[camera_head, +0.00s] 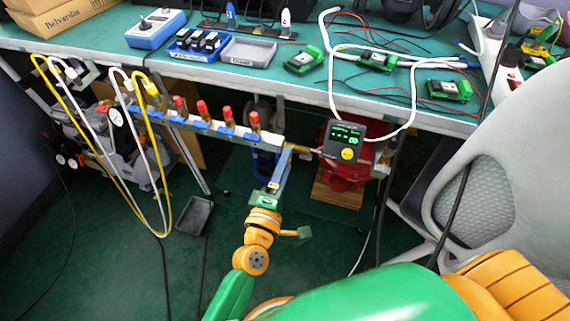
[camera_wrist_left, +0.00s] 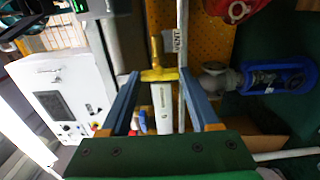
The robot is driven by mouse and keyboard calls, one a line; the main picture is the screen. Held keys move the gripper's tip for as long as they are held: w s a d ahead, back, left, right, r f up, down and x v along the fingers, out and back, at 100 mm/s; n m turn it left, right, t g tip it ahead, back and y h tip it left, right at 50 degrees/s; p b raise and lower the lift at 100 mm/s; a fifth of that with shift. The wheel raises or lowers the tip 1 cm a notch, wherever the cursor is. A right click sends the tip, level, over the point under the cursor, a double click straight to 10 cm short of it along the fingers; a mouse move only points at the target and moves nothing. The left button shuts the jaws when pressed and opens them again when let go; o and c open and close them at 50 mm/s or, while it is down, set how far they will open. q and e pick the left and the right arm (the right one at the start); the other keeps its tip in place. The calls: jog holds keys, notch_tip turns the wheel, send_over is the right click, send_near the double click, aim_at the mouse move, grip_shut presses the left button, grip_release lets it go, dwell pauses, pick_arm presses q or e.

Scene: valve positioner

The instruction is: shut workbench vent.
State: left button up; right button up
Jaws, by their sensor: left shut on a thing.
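The workbench vent valve is at the right end of the pipe manifold, under the bench's front edge. In the left wrist view its yellow handle (camera_wrist_left: 158,75) lies crosswise between my fingers, beside a white tag reading VENT (camera_wrist_left: 177,40). My left gripper (camera_head: 286,154) reaches up to that spot from below, and it also shows in the left wrist view (camera_wrist_left: 161,76). Its two blue fingers are shut on the yellow handle, one at each end. In the head view the fingers largely hide the valve. My right gripper is not in view.
A positioner with a lit green display (camera_head: 345,138) sits just right of my left gripper on a red body. Several red-capped valves line the manifold (camera_head: 215,128) to the left. Yellow and white hoses hang farther left. A grey chair (camera_head: 500,170) stands at right.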

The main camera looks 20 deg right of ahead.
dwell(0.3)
pick_arm(q)
jog(key=o, duration=1.4)
jog(key=shift+c, duration=0.2)
jog(key=v, duration=0.7)
jog(key=shift+p, duration=0.4)
